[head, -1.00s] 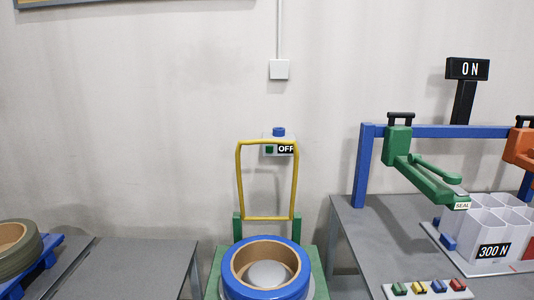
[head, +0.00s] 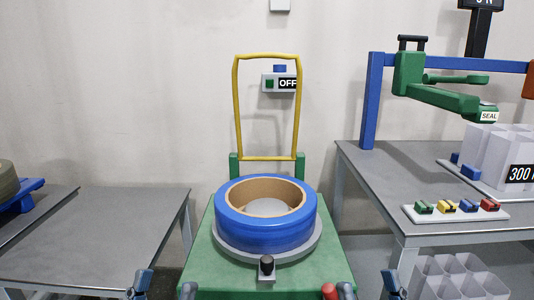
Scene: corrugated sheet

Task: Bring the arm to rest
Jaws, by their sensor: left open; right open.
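My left gripper (head: 163,288) shows only its fingertips at the bottom edge of the head view, left of centre. The fingertips are spread apart with nothing between them. My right gripper (head: 369,288) also shows only its fingertips at the bottom edge, right of centre, open and empty. The rest of both arms is out of view. Between them is a green machine (head: 210,262) carrying a blue ring with a tan core (head: 266,232) on a grey round plate. A yellow hoop frame (head: 267,158) stands behind the ring.
Another table (head: 375,190) at right holds a blue frame with a green arm (head: 440,95), white bins (head: 490,150) and a coloured clip tray (head: 455,214).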

